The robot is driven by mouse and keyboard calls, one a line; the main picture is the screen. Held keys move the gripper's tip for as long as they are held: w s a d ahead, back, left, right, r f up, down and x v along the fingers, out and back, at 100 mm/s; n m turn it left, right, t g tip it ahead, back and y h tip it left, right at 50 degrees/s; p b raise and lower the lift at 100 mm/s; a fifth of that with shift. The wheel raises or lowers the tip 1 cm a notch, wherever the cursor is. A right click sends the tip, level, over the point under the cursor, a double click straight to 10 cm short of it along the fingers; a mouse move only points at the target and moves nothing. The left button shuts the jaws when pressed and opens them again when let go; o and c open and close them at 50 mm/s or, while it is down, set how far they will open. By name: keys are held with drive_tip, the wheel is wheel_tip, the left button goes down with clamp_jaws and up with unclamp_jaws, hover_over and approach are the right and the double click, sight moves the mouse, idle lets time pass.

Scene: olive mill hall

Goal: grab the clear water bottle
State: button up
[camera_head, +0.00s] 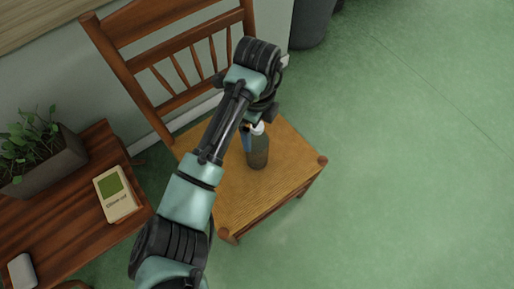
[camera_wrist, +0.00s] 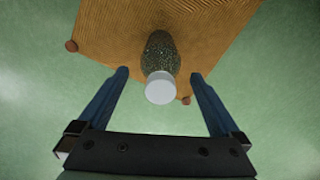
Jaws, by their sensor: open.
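The bottle (camera_head: 258,152) stands upright on the seat of a wooden chair (camera_head: 290,160). It has a white cap and a dark, see-through looking body. In the wrist view the bottle (camera_wrist: 161,57) shows from above, with its white cap (camera_wrist: 160,88) toward me. My gripper (camera_wrist: 158,75) is open, with one blue finger on each side of the cap in that picture. Clear gaps show between the fingers and the bottle. In the head view my arm hides most of my gripper (camera_head: 248,128), which is close to the bottle's top.
A wooden table (camera_head: 75,225) on the left bears a potted plant (camera_head: 40,150), a cream-and-green box (camera_head: 117,194) and a small grey item (camera_head: 22,271). The chair's slatted back (camera_head: 120,70) rises behind the seat. A dark bin (camera_head: 312,20) stands behind; green floor is free at right.

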wheel_tip(320, 180, down, 2)
drive_tip(key=shift+f, duration=0.15)
clamp_jaws()
idle(0.5)
